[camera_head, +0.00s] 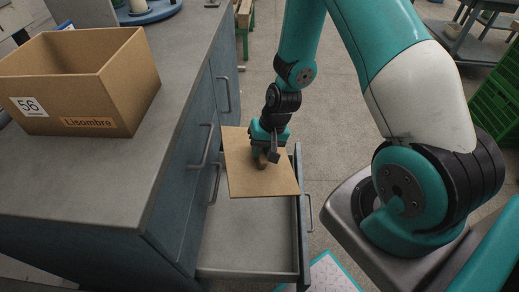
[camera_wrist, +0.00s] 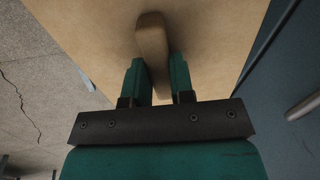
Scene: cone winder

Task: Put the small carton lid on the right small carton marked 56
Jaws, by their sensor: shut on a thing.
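The small carton lid (camera_head: 247,181) is a flat tan square board. My gripper (camera_head: 262,160) is shut on the raised knob (camera_wrist: 152,45) in the middle of the lid. The lid hangs over the open drawer, below the counter top. In the wrist view the lid (camera_wrist: 95,38) fills the upper middle, and my gripper's fingers (camera_wrist: 155,80) sit either side of the knob. An open brown carton (camera_head: 120,92) with a white 56 label and an orange Lisombre label stands on the counter at the left. Its top is uncovered.
The grey counter (camera_head: 150,150) has free room to the right of the carton. The open drawer (camera_head: 245,235) looks empty where it shows. A blue round thing (camera_head: 140,12) lies at the counter's back. Green crates (camera_head: 497,100) stand at the far right.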

